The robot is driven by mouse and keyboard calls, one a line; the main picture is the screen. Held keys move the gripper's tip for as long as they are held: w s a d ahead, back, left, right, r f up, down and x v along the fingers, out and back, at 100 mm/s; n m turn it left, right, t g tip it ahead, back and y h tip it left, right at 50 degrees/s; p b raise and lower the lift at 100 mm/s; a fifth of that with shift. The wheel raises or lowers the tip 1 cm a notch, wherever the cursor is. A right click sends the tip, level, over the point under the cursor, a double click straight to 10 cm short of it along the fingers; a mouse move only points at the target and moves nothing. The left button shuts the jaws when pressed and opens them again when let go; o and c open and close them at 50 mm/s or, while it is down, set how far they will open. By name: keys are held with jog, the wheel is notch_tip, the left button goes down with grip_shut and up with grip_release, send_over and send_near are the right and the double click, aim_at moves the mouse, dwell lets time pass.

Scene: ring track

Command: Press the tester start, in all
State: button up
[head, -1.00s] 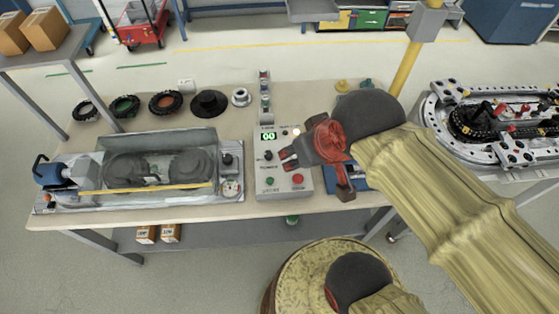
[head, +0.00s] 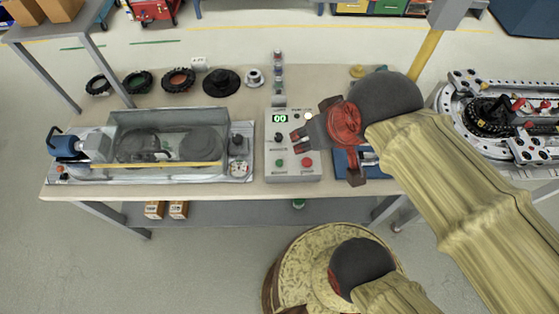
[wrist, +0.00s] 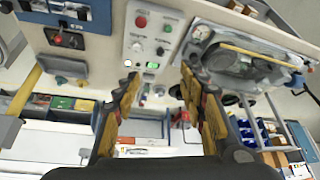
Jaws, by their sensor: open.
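The tester's grey control box (head: 292,174) stands on the bench in the head view, with a lit green display reading 00 (head: 280,118). A green button (head: 279,163) and a red button (head: 308,162) sit on its near part. In the wrist view the box (wrist: 150,45) appears upside down, with the red button (wrist: 141,21) and green button (wrist: 167,28) beyond my fingertips. My gripper (head: 325,158) is open and empty, over the right side of the box in the head view. Its spread fingers also show in the wrist view (wrist: 160,80). No contact with a button is visible.
A clear-covered rig (head: 170,140) with two dark rollers stands left of the box. Several rings and wheels (head: 178,79) lie along the back. A signal tower (head: 278,78) rises behind the box. The ring track (head: 500,125) is at the right.

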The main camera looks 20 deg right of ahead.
jog(key=shift+c, duration=1.2)
jog(key=c, duration=0.8)
grip_shut()
